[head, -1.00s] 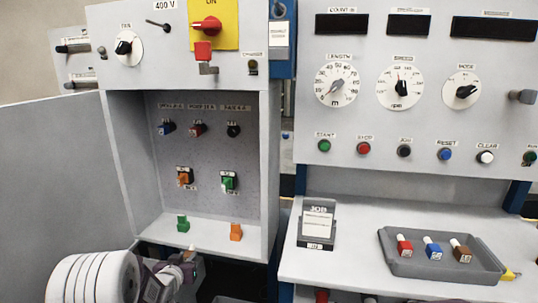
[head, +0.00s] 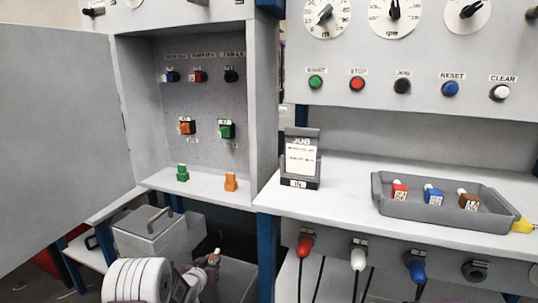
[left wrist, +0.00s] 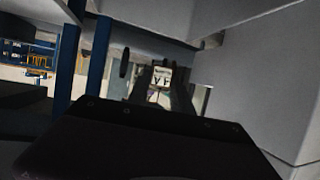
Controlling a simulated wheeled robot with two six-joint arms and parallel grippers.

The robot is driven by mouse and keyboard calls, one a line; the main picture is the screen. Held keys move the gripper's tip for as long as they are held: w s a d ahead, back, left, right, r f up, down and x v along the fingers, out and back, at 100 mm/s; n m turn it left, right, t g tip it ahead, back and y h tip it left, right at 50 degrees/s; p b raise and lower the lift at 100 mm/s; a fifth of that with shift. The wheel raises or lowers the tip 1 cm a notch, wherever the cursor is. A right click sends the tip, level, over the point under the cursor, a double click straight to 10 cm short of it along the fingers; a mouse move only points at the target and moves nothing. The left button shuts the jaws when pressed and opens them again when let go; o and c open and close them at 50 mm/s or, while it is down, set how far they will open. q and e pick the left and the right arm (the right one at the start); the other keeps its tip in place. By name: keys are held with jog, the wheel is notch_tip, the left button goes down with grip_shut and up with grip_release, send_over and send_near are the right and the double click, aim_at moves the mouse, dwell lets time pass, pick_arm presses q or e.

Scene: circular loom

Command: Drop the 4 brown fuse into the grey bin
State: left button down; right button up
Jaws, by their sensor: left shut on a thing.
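My left gripper (head: 207,268) is at the lower left of the head view, below the open cabinet. It is shut on a brown fuse (head: 214,258) with a pale tip. In the left wrist view the held fuse's white label (left wrist: 162,77) shows between the fingers; its marking is hard to read. A grey bin-like container (head: 238,278) lies below and beside the gripper, partly hidden by my arm. The fuse appears above it, but I cannot tell whether it is over the opening. My right gripper is not in view.
A grey lidded box (head: 140,240) with a handle stands left of the gripper. The cabinet shelf (head: 205,192) holds a green and an orange piece. A dark grey tray (head: 400,212) on the bench holds red, blue and brown fuses. The cabinet door (head: 60,130) stands open.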

pick_arm(q)
notch_tip(320, 180, down, 5)
jog(key=b, duration=0.3)
jog(key=shift+r, duration=0.2)
jog(key=c, duration=1.1)
grip_release()
jog(key=shift+o, duration=0.2)
jog(key=p+v, duration=0.1)
jog(key=v, duration=0.8)
